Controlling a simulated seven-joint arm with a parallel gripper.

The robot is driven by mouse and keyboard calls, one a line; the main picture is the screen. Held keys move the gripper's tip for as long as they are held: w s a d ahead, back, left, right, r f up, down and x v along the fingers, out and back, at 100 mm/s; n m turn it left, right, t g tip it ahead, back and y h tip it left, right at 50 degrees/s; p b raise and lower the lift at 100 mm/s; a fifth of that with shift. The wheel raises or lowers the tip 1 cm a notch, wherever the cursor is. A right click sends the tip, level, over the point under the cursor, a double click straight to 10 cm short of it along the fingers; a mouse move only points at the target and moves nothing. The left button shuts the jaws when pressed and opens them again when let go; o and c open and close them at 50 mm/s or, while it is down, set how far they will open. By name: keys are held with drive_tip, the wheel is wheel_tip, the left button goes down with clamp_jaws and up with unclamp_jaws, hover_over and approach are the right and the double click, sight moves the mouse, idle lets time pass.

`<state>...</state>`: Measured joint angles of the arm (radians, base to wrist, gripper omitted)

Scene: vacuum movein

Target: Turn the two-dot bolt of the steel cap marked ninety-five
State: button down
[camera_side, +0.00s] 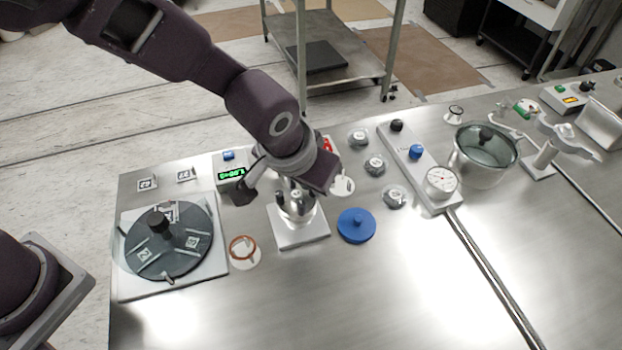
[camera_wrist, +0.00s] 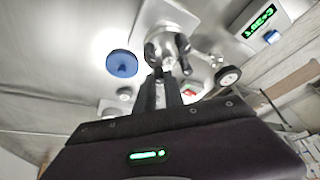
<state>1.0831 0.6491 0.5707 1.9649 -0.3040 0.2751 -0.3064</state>
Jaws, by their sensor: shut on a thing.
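A steel chamber with a shiny cap (camera_side: 297,211) stands on a pale square base (camera_side: 300,237) near the middle of the table. In the wrist view the steel cap (camera_wrist: 165,47) shows just beyond my fingertips, with dark bolts around its edge. My gripper (camera_side: 293,190) is low over the cap. In the wrist view my gripper (camera_wrist: 168,72) is shut on a small bolt at the near side of the cap. The fingers hide most of this bolt. I cannot read its dots or the cap's number.
A blue disc (camera_side: 356,226) lies right of the chamber, with several loose steel caps (camera_side: 374,165) beyond. A copper ring (camera_side: 243,250) and a dark round plate (camera_side: 190,250) lie left. A gauge panel (camera_side: 418,168) stands farther right. The front table is clear.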

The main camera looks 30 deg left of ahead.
idle(0.5)
drive_tip(key=c, duration=1.7)
unclamp_jaws()
drive_tip(key=v, duration=0.7)
